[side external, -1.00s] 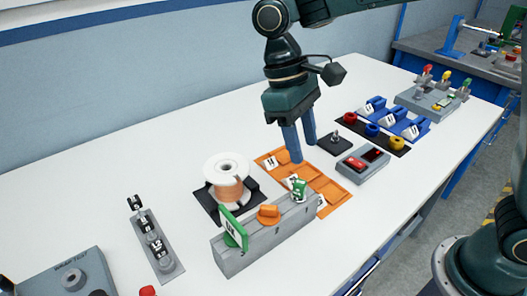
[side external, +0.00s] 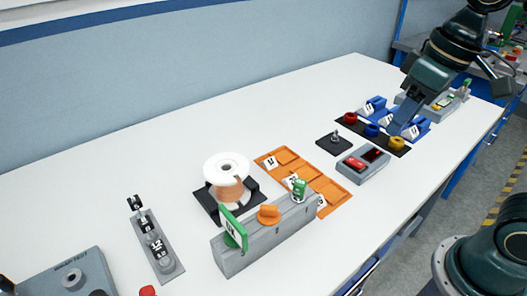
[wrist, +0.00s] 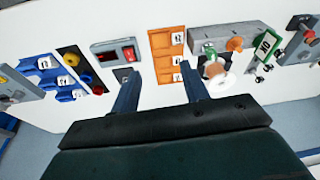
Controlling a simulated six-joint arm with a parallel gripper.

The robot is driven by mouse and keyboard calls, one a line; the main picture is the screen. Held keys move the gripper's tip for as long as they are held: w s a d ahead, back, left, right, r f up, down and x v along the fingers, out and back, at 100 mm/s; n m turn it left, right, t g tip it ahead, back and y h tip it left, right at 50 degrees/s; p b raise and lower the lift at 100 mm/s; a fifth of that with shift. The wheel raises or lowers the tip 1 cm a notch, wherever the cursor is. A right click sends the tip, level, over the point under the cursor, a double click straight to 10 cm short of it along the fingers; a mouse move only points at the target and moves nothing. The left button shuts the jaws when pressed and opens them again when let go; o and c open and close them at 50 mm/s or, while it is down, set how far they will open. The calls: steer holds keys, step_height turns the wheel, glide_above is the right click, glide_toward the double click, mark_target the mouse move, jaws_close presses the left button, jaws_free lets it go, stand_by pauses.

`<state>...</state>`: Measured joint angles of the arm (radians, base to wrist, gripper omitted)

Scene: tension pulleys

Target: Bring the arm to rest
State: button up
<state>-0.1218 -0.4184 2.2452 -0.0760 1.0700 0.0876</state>
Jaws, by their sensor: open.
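My gripper (side external: 405,115) is at the right of the side view, raised above the blue holders and the yellow ring. In the wrist view my gripper (wrist: 160,92) shows two blue fingers set well apart with nothing between them. The fingers touch nothing that I can make out. In the side view they overlap each other and partly hide a blue holder.
The grey rail (side external: 265,235) with green and orange pieces, the wire spool (side external: 227,170), orange tray (side external: 335,190) and grey box with a red switch (side external: 363,165) stand on the white table (side external: 110,205). Blue holders (side external: 375,105) stand below my gripper. The table's back left is clear.

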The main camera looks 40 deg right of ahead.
steer(key=s+d+f+m+t, duration=0.1)
steer(key=s+d+t, duration=0.2)
steer(key=s+d, duration=0.1)
steer(key=shift+s+f+h, duration=0.35)
steer(key=shift+s+h, duration=0.05)
steer(key=shift+s, duration=0.25)
